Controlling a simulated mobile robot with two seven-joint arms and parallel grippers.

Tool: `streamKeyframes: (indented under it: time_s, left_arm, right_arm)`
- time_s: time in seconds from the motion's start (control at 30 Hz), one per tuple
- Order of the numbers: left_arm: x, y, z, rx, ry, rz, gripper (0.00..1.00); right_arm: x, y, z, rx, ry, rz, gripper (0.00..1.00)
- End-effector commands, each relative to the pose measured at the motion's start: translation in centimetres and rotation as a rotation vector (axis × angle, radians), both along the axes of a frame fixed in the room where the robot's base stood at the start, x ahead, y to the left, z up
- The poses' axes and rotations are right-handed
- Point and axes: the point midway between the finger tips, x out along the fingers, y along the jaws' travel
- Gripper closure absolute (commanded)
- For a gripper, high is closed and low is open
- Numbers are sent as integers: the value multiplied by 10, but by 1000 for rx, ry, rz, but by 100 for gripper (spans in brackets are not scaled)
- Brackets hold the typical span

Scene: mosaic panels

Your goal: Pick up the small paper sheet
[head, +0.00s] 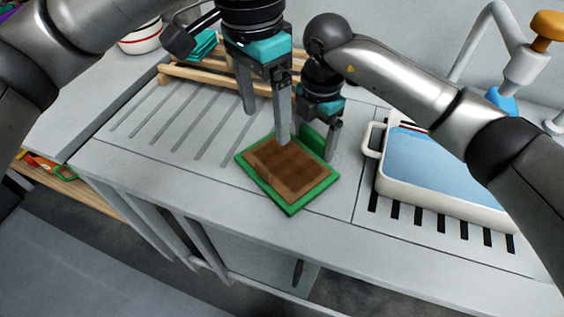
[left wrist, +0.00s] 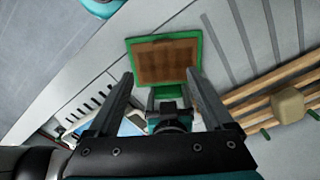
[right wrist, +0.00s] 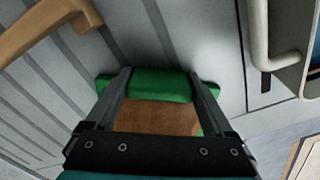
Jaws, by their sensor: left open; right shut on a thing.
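I cannot make out a separate small paper sheet for certain. A flat brown panel with a green frame (head: 290,207) lies on the grey counter, and its brown face shows faint lighter and darker patches. It also shows in the left wrist view (left wrist: 165,62). A green grip (right wrist: 160,85) sits at the panel's back edge. My right gripper (head: 318,142) is shut on this green grip, and its tips are partly hidden. My left gripper (head: 266,126) is open and empty, its fingers pointing down over the panel's back part; whether they touch it is unclear.
A white basin (head: 376,178) with blue inside stands to the right, with dark slots before it. A wooden rack (head: 215,80) and grooved drainboard lie at the back left. A faucet with an orange top (head: 548,24) is at the back right. The counter's front strip is clear.

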Motion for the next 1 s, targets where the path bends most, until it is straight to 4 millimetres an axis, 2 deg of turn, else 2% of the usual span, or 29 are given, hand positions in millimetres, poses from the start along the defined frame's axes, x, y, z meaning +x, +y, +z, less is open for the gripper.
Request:
streamKeyframes:
  time_s: [0.07,0.17,0.43,0.67,1.0]
  left_arm:
    - [0,0,4,30,3,13,15]
    - [0,0,-1,48,7,25,15]
    - [-1,1,-47,49,9,25,15]
    - [0,1,-65,48,7,24,15]
    - [-1,7,-110,47,8,23,15]
  right_arm:
    - [0,0,1,1,-1,0,93]
    - [0,0,1,1,-1,0,93]
    - [0,1,1,2,-1,1,93]
    - [0,1,1,2,-1,0,93]
    - [0,1,1,2,-1,0,93]
